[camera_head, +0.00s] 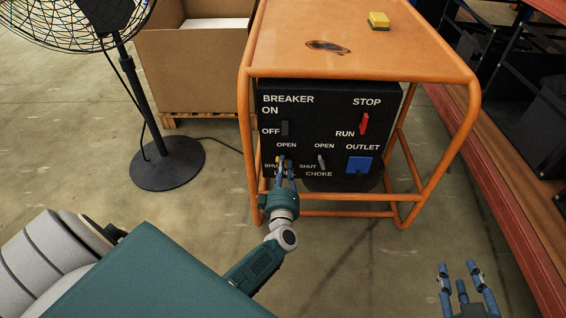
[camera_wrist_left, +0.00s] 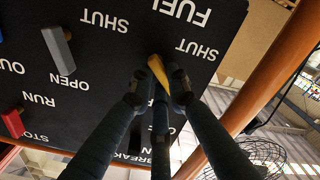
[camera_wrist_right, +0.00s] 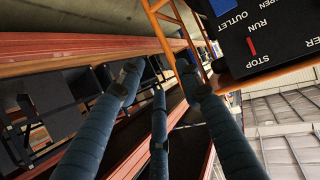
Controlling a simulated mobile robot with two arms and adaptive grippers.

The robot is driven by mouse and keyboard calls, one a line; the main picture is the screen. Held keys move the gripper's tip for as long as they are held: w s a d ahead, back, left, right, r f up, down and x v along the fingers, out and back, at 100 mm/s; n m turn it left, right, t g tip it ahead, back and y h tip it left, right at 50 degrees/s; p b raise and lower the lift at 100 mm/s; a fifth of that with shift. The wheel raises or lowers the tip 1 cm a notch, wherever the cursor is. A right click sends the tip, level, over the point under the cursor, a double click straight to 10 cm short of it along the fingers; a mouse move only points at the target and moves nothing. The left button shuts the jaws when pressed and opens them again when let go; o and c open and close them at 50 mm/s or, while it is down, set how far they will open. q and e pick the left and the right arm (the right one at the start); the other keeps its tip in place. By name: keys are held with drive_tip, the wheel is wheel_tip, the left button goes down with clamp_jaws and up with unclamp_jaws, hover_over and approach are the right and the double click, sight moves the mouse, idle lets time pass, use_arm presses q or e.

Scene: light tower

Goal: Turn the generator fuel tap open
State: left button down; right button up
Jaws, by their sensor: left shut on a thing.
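The generator's black panel (camera_head: 330,110) faces me inside an orange tube frame. The fuel tap is a small yellow lever (camera_wrist_left: 157,70) at the panel's lower left, by the FUEL and SHUT labels in the left wrist view. My left gripper (camera_head: 283,165) is at the panel, its fingers closed around the lever's end. The fingers hide part of the lever and the lettering by its tip, so I cannot tell its exact setting. My right gripper (camera_head: 462,268) is open and empty, low at the right, away from the generator.
Next to the tap are the grey choke lever (camera_head: 321,161), blue outlet (camera_head: 359,164), red run switch (camera_head: 364,123) and dark breaker switch (camera_head: 285,128). A yellow-green sponge (camera_head: 378,20) lies on top. A fan (camera_head: 166,163) stands left; an orange-red beam (camera_head: 500,190) runs along the right.

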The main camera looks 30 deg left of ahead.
use_arm(q)
drive_tip(key=m+p, duration=0.1)
drive_tip(key=m, duration=0.1)
drive_tip(key=m+p, duration=0.1)
drive_tip(key=m, duration=0.1)
drive_tip(key=m+p, duration=0.1)
drive_tip(key=shift+w+d+r+m, duration=0.1)
drive_tip(key=shift+w+d+m, duration=0.05)
drive_tip(key=shift+d+m, duration=0.25)
drive_tip(key=shift+w+d+m+p, duration=0.15)
drive_tip(key=shift+m+p, duration=0.2)
drive_tip(key=shift+m, duration=0.6)
drive_tip(key=shift+d+m+p, duration=0.1)
drive_tip(key=shift+m+p, duration=0.2)
drive_tip(key=shift+m, duration=0.65)
use_arm(e)
drive_tip(key=s+d+f+g+h, duration=0.1)
drive_tip(key=s+f+g, duration=0.3)
drive_tip(key=s, duration=0.4)
drive_tip(key=s+d+f+g+h, duration=0.1)
drive_tip(key=s+d+f+g, duration=0.3)
drive_tip(key=s, duration=0.4)
drive_tip(key=shift+s+d+f+g+h, duration=0.3)
drive_tip(key=shift+s+d+f+g, duration=0.1)
drive_tip(key=shift+f+g, duration=0.25)
use_arm(q)
drive_tip(key=c, duration=1.7)
unclamp_jaws()
drive_tip(key=shift+o, duration=0.2)
